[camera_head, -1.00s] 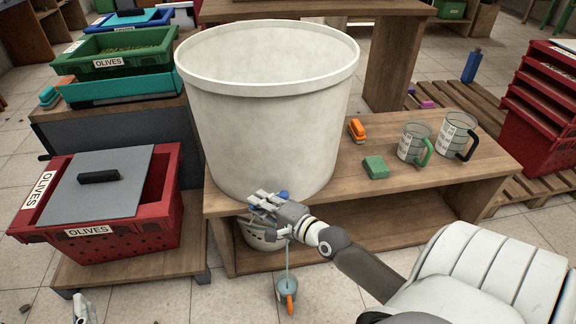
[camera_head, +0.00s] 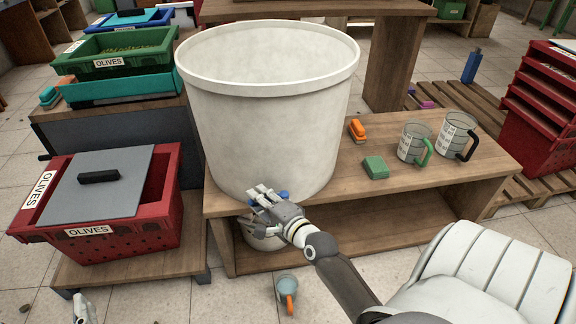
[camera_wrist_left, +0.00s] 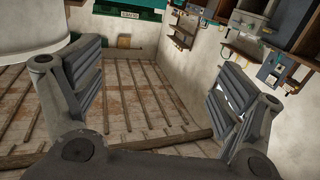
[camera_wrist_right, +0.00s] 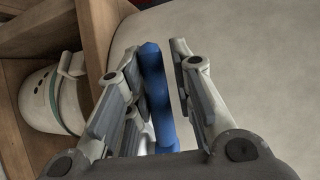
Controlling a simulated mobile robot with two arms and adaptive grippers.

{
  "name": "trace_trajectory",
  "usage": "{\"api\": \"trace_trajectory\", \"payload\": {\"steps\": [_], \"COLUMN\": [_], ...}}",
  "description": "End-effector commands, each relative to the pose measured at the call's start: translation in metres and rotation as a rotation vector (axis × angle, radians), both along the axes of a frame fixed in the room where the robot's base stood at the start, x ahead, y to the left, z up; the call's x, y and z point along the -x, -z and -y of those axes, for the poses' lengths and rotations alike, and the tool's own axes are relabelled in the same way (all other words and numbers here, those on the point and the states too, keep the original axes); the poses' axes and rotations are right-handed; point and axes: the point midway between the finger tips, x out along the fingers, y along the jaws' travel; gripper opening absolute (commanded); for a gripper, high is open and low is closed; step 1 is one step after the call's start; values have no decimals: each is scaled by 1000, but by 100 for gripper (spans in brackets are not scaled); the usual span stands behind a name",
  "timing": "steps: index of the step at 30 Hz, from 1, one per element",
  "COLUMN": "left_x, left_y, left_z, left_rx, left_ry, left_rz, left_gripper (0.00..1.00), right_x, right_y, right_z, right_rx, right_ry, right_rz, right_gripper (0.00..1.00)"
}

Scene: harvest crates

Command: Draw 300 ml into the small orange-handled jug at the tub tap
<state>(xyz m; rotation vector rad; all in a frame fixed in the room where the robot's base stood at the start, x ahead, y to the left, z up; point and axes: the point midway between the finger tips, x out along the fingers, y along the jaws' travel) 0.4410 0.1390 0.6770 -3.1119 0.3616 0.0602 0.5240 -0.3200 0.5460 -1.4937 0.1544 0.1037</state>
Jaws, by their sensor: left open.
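The small orange-handled jug (camera_head: 285,284) stands on the floor in front of the low bench, its orange handle towards me. It looks bluish inside; I cannot read the level. The big white tub (camera_head: 270,130) stands on the bench. My right gripper (camera_head: 262,197) is low at the tub's front, hiding most of the tap. In the right wrist view, the blue tap handle (camera_wrist_right: 157,100) lies between the fingers, with a gap at the right finger. No stream shows below the tap. My left gripper (camera_head: 84,308) is open and empty at the lower left; its spread fingers show in the left wrist view (camera_wrist_left: 155,85).
Two clear jugs, one green-handled (camera_head: 412,143) and one black-handled (camera_head: 455,135), stand on the bench right of a green block (camera_head: 375,167) and an orange one (camera_head: 357,130). A white pail (camera_head: 262,240) sits beneath. A red olive crate (camera_head: 150,231) stands left.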

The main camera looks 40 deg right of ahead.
Motion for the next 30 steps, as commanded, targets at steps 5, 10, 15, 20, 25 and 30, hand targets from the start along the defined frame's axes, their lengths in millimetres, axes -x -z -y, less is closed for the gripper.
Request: {"api": "trace_trajectory", "payload": {"steps": [5, 10, 15, 20, 25, 30], "left_x": [0, 0, 0, 1, 3, 6], "left_y": [0, 0, 0, 8, 19, 29], "left_z": [0, 0, 0, -1, -4, -8], "left_rx": [0, 0, -1, -12, -27, -40], "left_ry": [0, 0, 0, -1, -7, -15], "left_rz": [0, 0, -5, -50, -105, -159], "left_gripper": [91, 91, 91, 91, 91, 91], "right_x": [0, 0, 0, -1, -3, -5], "right_y": [-1, 1, 1, 2, 2, 2], "right_z": [0, -1, -2, -5, -9, -12], "right_rx": [1, -1, -2, -3, -3, -2], "right_ry": [-2, -3, -3, -3, -3, -3], "right_rz": [2, -2, -4, -5, -6, -6], "right_gripper": [41, 41, 41, 41, 41, 41]}}
